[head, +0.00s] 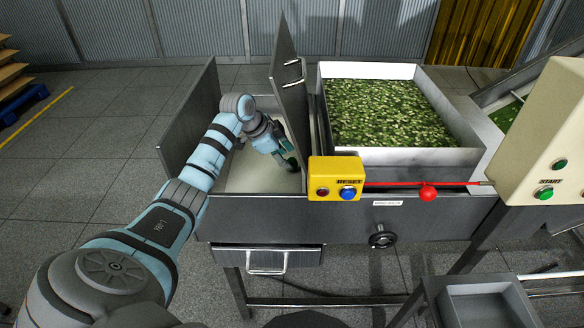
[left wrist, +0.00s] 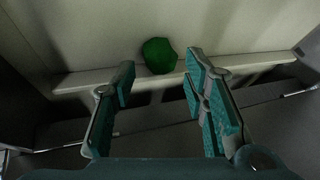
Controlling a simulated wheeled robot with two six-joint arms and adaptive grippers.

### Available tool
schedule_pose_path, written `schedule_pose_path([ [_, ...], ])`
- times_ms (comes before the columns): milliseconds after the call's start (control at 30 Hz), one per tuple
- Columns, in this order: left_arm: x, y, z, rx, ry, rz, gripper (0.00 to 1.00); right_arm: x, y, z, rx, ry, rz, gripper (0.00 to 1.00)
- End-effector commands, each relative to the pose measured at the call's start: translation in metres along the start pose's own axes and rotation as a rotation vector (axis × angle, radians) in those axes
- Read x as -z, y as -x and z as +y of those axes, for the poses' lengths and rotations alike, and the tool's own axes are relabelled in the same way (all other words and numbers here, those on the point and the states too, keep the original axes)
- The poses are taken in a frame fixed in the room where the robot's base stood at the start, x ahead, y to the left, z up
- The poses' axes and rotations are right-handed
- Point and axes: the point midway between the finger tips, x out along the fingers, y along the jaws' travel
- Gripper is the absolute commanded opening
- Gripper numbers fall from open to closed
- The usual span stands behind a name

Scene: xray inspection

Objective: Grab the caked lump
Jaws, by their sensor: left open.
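The caked lump (left wrist: 158,55) is a rounded dark green clump. In the left wrist view it sits on a pale surface by a raised ledge, just beyond the gap between my fingertips. My left gripper (left wrist: 160,77) is open, its teal-padded fingers spread apart and nothing between the pads. In the head view my left gripper (head: 284,156) reaches down into the grey metal bin (head: 240,178), beside the raised door panel. The lump is hard to tell from the gripper there. My right gripper is not in view.
The tall hinged panel (head: 290,85) stands close to the right of my gripper. Right of it is a tray (head: 325,72) of green leaf pieces. A yellow button box (head: 335,178), red-knobbed bar (head: 427,193) and control cabinet (head: 545,130) line the front.

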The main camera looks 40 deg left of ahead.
Motion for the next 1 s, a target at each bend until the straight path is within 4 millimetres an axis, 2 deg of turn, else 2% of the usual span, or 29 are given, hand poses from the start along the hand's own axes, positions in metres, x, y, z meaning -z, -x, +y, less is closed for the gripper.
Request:
schedule_pose_path([
  [33,0.0,-0.014,0.001,-0.003,0.001,0.002,0.41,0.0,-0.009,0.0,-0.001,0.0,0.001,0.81],
  [100,0.0,-0.026,0.001,-0.002,0.001,0.001,0.41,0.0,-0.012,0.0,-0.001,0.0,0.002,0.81],
  [200,0.001,-0.032,0.0,-0.001,-0.001,0.001,0.41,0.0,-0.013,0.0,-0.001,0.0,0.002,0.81],
  [367,0.001,-0.031,0.0,-0.001,-0.002,0.0,0.41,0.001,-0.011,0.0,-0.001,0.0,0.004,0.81],
  [567,0.001,-0.03,0.0,-0.001,-0.002,0.0,0.1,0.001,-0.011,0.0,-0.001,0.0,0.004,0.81],
  [867,0.002,-0.029,-0.001,-0.001,-0.002,0.0,0.1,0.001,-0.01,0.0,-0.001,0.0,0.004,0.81],
  [1000,0.008,-0.018,-0.004,-0.001,-0.002,0.001,0.1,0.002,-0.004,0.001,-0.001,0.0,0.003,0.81],
])
